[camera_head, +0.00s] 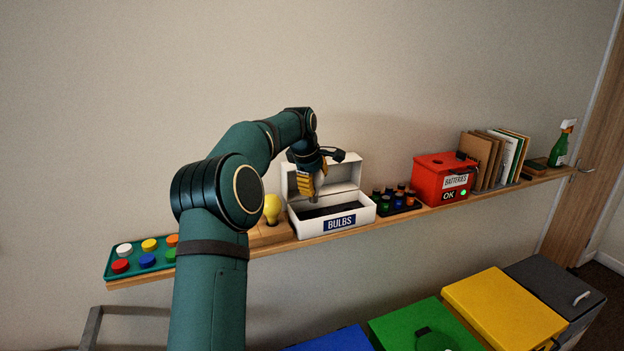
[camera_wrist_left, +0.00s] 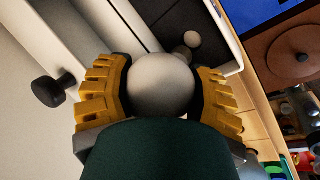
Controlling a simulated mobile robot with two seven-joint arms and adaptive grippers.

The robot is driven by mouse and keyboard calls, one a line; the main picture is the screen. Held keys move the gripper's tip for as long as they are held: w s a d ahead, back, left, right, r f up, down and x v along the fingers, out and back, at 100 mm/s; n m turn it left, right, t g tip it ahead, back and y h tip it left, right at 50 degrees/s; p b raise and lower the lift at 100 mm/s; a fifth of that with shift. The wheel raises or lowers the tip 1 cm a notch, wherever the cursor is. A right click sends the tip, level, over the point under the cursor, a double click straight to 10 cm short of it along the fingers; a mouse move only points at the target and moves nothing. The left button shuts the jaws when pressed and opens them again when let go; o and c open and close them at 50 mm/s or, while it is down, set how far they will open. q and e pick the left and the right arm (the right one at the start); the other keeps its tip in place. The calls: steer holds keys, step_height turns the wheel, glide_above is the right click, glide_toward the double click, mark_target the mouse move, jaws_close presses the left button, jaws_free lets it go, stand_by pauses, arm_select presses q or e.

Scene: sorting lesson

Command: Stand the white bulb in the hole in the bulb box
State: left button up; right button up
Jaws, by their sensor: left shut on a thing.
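The white bulb (camera_wrist_left: 162,84) sits between the yellow finger pads of my left gripper (camera_wrist_left: 160,92) in the left wrist view. In the head view my left gripper (camera_head: 312,188) is shut and points down over the open white bulb box (camera_head: 306,230), labelled BULBS. The bulb is mostly hidden there behind the fingers. The box's dark inside (camera_wrist_left: 178,22) shows past the bulb in the wrist view, with a small pale round thing (camera_wrist_left: 192,39) in it. I cannot tell which hole lies under the bulb. My right gripper is not in view.
The box stands on a narrow wooden shelf (camera_head: 262,249), lid raised behind. A yellow bulb (camera_head: 272,207) stands close on its left. Batteries (camera_head: 392,203) and a red battery box (camera_head: 440,182) stand on its right. A tray of coloured caps (camera_head: 126,269) lies far left.

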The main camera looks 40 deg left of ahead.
arm_select(q)
steer(key=shift+f, duration=0.5)
steer(key=shift+a+f+b, duration=0.1)
steer(key=shift+f+b, duration=0.2)
steer(key=shift+b, duration=0.05)
steer(key=shift+s+a+f, duration=0.1)
steer(key=shift+s+f, duration=0.05)
steer(key=shift+f, duration=0.1)
steer(key=shift+w+d+f+b, duration=0.15)
steer(key=shift+f+b, duration=0.1)
steer(key=shift+f, duration=0.15)
steer(key=shift+w+d+f+b, duration=0.1)
steer(key=shift+d+f+b, duration=0.1)
steer(key=shift+f, duration=0.2)
steer(key=shift+a+f, duration=0.2)
steer(key=shift+f, duration=0.05)
steer(key=shift+s, duration=0.1)
steer(key=shift+d+f+b, duration=0.1)
steer(key=shift+f+b, duration=0.75)
steer(key=shift+f, duration=0.6)
stand_by(1.4)
steer(key=shift+p, duration=0.45)
stand_by(2.5)
